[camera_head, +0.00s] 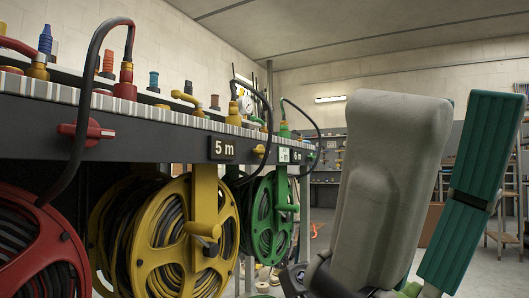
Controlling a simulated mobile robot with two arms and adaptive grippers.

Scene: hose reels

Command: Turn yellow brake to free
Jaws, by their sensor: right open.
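The yellow brake (261,149) is a small yellow knob on the dark front rail, just right of the "5 m" sign (222,148). Its exact angle is too small to read. The yellow hose reel (183,240) hangs below the rail, left of the brake, with a yellow crank handle (205,230). My right gripper (447,108) is large and close at the right, with a grey part and a green ribbed finger standing apart. It is open, well to the right of the brake, and touches nothing that I can see. My left gripper is not in view.
A red reel (45,248) with a red brake (87,130) is at the near left. A green reel (267,225) hangs farther back. Dark hoses (82,115) loop over the rail. Fittings stand on the shelf above. Open space lies between the rail and my gripper.

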